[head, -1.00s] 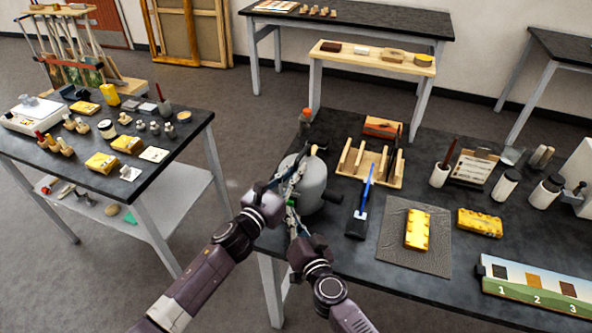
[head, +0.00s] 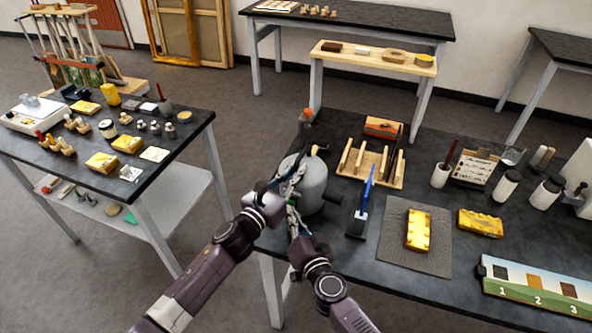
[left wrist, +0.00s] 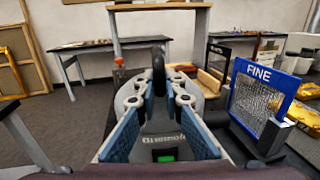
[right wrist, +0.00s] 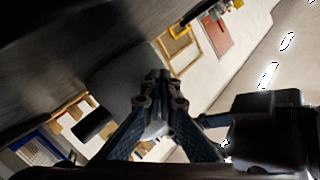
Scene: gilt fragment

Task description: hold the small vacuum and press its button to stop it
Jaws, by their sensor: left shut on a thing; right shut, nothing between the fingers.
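The small vacuum (head: 313,187) is a rounded grey body at the near left edge of the right-hand table. My left gripper (head: 290,178) is shut on its black handle (left wrist: 158,73), between the blue finger pads in the left wrist view. A small green patch (left wrist: 165,157) shows low on the body in that view; I cannot tell if it is the button. My right gripper (head: 292,208) is shut and empty, close against the near side of the vacuum. In the right wrist view its closed tips (right wrist: 160,82) are before the grey body; contact is unclear.
Open floor separates the left table (head: 165,180).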

